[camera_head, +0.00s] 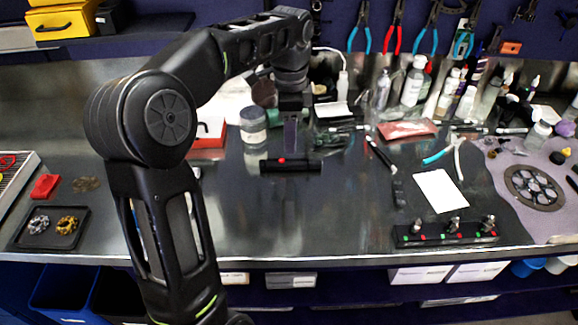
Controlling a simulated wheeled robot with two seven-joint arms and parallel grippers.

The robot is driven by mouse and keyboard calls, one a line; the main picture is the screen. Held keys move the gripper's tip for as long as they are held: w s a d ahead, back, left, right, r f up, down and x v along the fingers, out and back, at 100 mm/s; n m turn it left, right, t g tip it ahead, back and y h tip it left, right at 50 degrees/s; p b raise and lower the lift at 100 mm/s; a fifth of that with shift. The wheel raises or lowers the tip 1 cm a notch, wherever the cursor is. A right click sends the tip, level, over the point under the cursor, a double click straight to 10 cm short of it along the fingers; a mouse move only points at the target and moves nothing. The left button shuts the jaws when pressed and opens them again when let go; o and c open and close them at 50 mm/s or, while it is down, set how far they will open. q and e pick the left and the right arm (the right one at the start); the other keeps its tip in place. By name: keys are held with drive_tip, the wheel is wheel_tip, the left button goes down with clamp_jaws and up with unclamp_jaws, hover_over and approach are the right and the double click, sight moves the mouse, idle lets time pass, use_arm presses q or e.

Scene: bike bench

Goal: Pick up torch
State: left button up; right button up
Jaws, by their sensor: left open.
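The torch (305,166) looks like a short black cylinder with a red button, lying sideways on the metal bench top (330,215). My left arm comes in from the left and bends over the bench. My left gripper (291,148) points down just above and behind the torch, close to its middle. It is open, seen edge-on, so the gap between its fingers is hard to see. I cannot tell whether the fingers touch the torch. My right gripper is not in view.
A lidded jar (253,126) stands left of the gripper. Bottles (413,82) crowd the back right. A white card (440,190) and a black tool holder (445,233) lie to the right. A black tray (52,228) sits far left. The bench in front of the torch is clear.

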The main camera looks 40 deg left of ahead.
sight(289, 160)
use_arm(q)
drive_tip(key=shift+s, duration=0.1)
drive_tip(key=shift+f, duration=1.3)
drive_tip(key=shift+f+p, duration=0.55)
drive_tip(key=shift+f, duration=2.1)
clamp_jaws()
